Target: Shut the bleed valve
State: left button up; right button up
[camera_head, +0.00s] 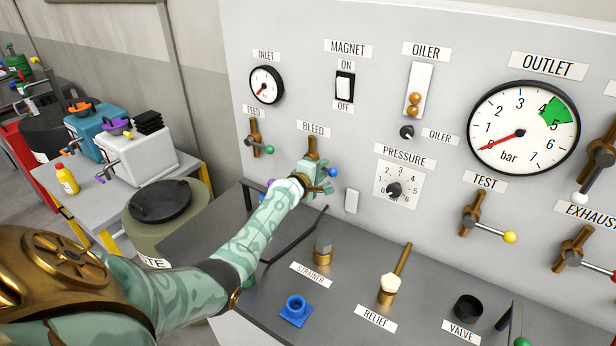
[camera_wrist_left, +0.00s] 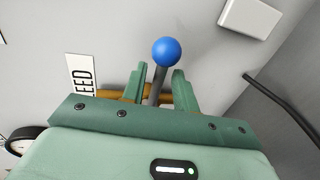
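The bleed valve (camera_head: 312,146) is a brass fitting on the grey panel under the BLEED label, with a lever ending in a blue ball (camera_head: 333,172). My left gripper (camera_head: 322,178) is at this lever and hides much of it in the head view. In the left wrist view the blue ball (camera_wrist_left: 166,51) stands just beyond the fingertips. The grey lever (camera_wrist_left: 155,88) passes between the two fingers (camera_wrist_left: 160,80), with narrow gaps beside it, so the gripper looks open around it. My right gripper is not in view.
The FEED valve (camera_head: 255,138) with a green ball is left of the bleed valve. A PRESSURE knob (camera_head: 393,190) is to the right. The strainer (camera_head: 323,250) and relief valve (camera_head: 389,287) rise from the bench below. The outlet gauge (camera_head: 523,128) reads near 0.

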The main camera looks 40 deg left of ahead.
pick_arm(q)
jog(key=p+v, duration=0.5)
jog(key=v, duration=1)
jog(key=shift+r, duration=0.15)
jog(key=shift+s, duration=0.15)
